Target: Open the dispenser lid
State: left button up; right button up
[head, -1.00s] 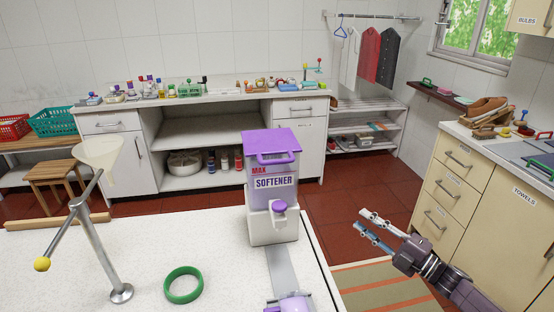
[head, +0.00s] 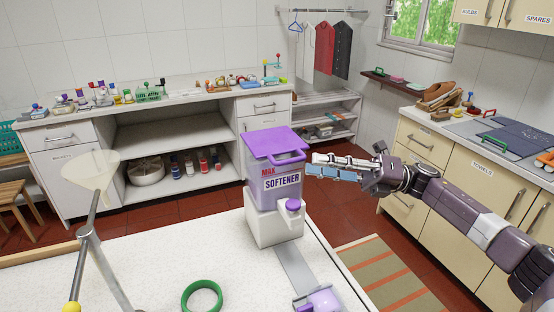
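The softener dispenser (head: 273,205) stands upright on the white table near its right edge. It has a purple lid (head: 270,141) with a handle loop at its front; the lid lies closed on top. A purple knob sits on its white lower front. My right gripper (head: 312,166) comes in from the right, just right of the lid's handle and at about its height. Its two fingers point left and lie close together in this view, so their gap is hard to judge. I cannot tell whether a fingertip touches the lid. My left gripper is out of view.
A purple-and-white item (head: 318,300) sits at the front below the dispenser. Cabinets (head: 450,160) stand at the right.

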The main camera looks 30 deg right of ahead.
aim_at(292, 161)
jog(key=p+x, duration=0.2)
jog(key=x, duration=0.1)
jog(key=shift+a+r, duration=0.2)
jog(key=shift+r, duration=0.2)
jog(key=shift+p+x, duration=0.45)
jog(key=shift+x, duration=0.75)
jog(key=shift+w+a+f, duration=0.2)
jog(key=shift+a, duration=0.1)
jog(key=shift+f, duration=0.1)
jog(key=c, duration=0.6)
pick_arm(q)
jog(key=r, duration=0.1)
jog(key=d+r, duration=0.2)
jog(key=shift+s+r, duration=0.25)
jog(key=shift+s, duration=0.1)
pick_arm(e)
grip_shut()
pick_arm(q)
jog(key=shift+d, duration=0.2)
